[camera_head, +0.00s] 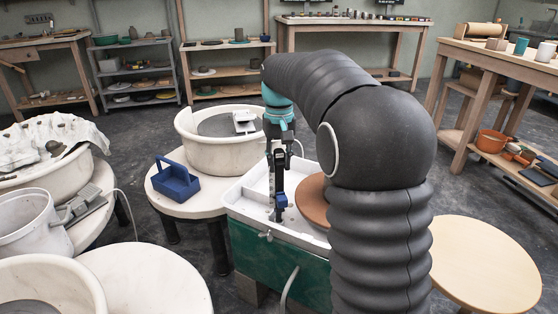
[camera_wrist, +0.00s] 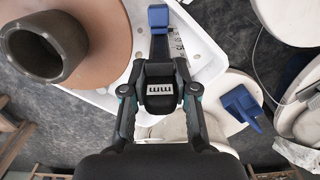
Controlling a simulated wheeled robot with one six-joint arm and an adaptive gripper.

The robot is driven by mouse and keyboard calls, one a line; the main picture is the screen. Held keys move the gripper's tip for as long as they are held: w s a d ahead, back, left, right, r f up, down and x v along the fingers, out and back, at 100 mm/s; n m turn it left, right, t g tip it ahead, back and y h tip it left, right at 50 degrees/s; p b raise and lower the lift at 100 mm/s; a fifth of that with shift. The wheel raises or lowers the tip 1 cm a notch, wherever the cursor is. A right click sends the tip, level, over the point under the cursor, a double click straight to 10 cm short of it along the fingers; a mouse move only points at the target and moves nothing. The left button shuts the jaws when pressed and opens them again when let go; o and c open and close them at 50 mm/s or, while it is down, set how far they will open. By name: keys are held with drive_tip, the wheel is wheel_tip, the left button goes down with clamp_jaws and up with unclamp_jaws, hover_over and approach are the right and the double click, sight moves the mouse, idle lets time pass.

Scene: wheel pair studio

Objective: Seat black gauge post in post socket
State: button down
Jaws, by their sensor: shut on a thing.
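The black gauge post (camera_head: 279,183) stands roughly upright below my gripper (camera_head: 279,148) in the head view. In the wrist view my gripper (camera_wrist: 159,90) is shut on the black gauge post (camera_wrist: 159,92), whose black head carries white "mm" lettering. A blue block (camera_head: 281,200) shows low on the post, and it also shows at the far end in the wrist view (camera_wrist: 158,15). The post's lower end is over the white tray (camera_head: 254,205); I cannot tell if it touches. I cannot make out a separate post socket.
A brown disc (camera_head: 313,200) lies right of the post, partly behind my arm; a dark hollow cylinder (camera_wrist: 45,47) stands on it in the wrist view. A blue caddy (camera_head: 175,180) sits on the white round table to the left. A white basin (camera_head: 215,135) stands behind.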

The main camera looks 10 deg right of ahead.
sight(279, 173)
drive_tip(key=shift+f+b, duration=0.9)
drive_tip(key=shift+f, duration=1)
drive_tip(key=c, duration=0.8)
unclamp_jaws()
drive_tip(key=r, duration=1.2)
drive_tip(key=shift+w, duration=0.2)
